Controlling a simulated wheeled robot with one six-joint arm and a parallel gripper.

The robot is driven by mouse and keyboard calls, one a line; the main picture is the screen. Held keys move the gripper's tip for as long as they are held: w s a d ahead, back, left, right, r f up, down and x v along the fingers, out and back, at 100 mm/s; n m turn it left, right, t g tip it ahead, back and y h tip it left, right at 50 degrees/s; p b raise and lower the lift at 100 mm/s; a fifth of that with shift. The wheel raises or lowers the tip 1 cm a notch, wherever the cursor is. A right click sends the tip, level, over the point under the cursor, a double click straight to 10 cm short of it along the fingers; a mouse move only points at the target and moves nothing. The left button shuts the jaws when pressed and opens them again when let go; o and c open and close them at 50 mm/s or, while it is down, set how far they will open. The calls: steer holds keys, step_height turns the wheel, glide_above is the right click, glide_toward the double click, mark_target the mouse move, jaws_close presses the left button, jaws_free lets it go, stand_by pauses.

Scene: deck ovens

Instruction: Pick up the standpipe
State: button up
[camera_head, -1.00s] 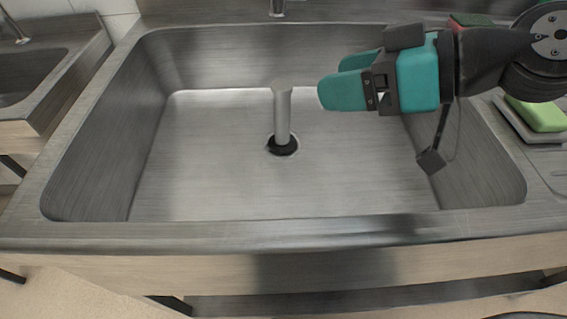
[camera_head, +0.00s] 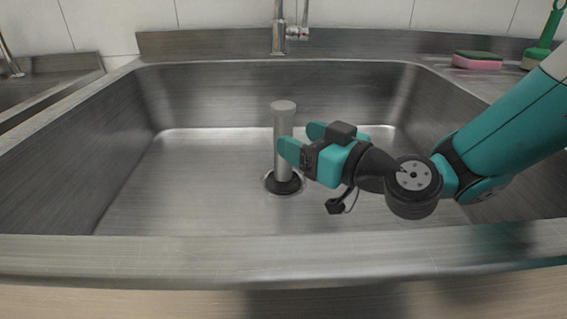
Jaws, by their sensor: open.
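The standpipe (camera_head: 283,135) is a grey upright tube with a flat round top. It stands in the dark drain ring (camera_head: 283,183) on the floor of the steel sink. My gripper (camera_head: 300,141), with teal fingers, is open just right of the standpipe, at about the height of its upper half. The near fingertip overlaps the tube's right edge in the picture. I cannot tell whether it touches the tube or whether the tube is between the fingers.
The deep steel sink (camera_head: 150,215) surrounds the standpipe, with walls on all sides. A tap (camera_head: 279,30) stands behind it. The sink floor left of the standpipe is clear.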

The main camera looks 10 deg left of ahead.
mark_target(275, 128)
steer(key=shift+p+x, duration=1.25)
steer(key=shift+x, duration=1.95)
steer(key=shift+s, duration=0.1)
jaws_close()
